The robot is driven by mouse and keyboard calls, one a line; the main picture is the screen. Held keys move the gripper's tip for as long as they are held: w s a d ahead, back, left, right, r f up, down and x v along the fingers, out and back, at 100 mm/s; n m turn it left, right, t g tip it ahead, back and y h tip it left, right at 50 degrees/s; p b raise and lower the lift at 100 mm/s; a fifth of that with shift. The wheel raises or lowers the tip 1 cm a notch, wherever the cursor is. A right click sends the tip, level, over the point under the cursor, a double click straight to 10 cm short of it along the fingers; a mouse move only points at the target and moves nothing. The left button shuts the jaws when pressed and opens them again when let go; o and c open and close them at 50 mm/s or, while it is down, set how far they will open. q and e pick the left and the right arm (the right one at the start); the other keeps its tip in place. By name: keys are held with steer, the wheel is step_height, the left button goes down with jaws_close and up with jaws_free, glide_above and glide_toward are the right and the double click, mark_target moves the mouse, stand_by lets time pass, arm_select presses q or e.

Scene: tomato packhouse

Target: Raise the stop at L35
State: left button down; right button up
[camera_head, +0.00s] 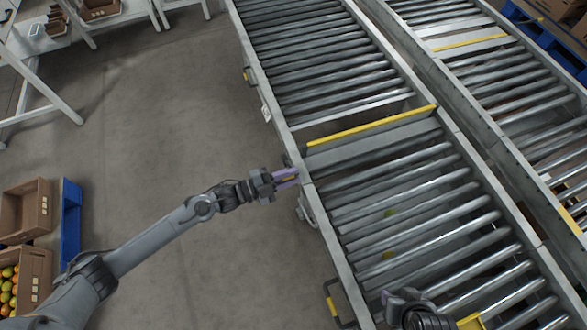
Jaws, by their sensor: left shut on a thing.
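A stop bar with a yellow top edge (372,127) lies across the near roller conveyor (327,217). Whether it is raised or lowered I cannot tell. My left gripper (289,178) is at the conveyor's left side rail, just below the bar's left end. Its purple fingers are shut on a small yellow handle, mostly hidden between them. My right gripper (388,298) is over the rollers at the bottom edge, partly out of view, and its jaws are unclear. A small white tag (266,113) is on the left rail, too small to read.
Other yellow handles (331,301) stick out along the left rail. A second conveyor with a yellow-edged bar (470,42) runs at the right. Cardboard boxes (24,212) and a blue pallet (71,218) stand at the left. The grey floor (165,120) between is clear.

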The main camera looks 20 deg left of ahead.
stand_by(0.5)
arm_select(q)
steer(key=c, duration=1.1)
jaws_free()
steer(key=shift+f, duration=0.1)
steer(key=shift+c, duration=0.2)
steer(key=shift+s+a, duration=0.1)
steer(key=shift+s+a+p, duration=0.35)
steer(key=shift+a, duration=0.1)
steer(key=p+v, duration=0.2)
steer(key=v, duration=0.7)
steer(key=shift+s+a+p, duration=0.2)
steer(key=shift+p, duration=0.1)
